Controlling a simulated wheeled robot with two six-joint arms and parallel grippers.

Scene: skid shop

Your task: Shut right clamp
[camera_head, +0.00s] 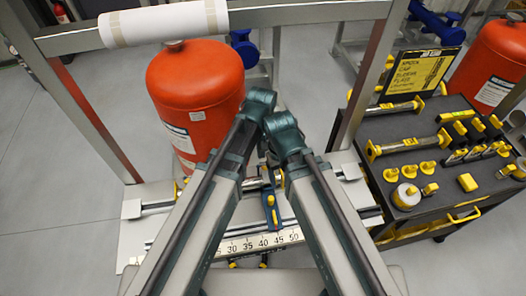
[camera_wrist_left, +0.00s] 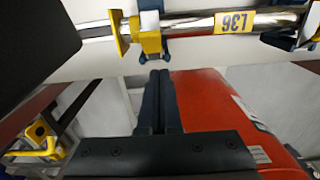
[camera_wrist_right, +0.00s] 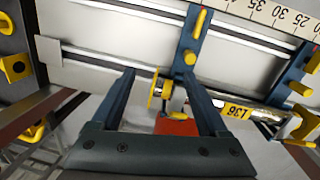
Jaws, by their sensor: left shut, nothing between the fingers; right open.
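The right clamp (camera_wrist_right: 190,45) is a blue bracket with a yellow lever (camera_wrist_right: 200,22) in the right wrist view. It also shows between my arms in the head view (camera_head: 272,212); I cannot tell if it is shut. A second blue clamp (camera_wrist_right: 290,78) sits farther along the rail. A metal tube labelled L36 (camera_wrist_left: 195,22) with a yellow end lies along the clamps. My right gripper (camera_wrist_right: 162,90) is open beside the right clamp, the tube's yellow end showing between its fingers. My left gripper (camera_wrist_left: 158,78) is shut and empty, just short of the tube. My forearms hide much of the bench in the head view.
A ruler strip (camera_head: 262,242) runs along the bench's near edge. A red tank (camera_head: 197,88) stands behind. A grey steel frame (camera_head: 290,14) spans the back and sides. A dark tool cart (camera_head: 430,165) with yellow parts stands at the right. Open floor lies at the left.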

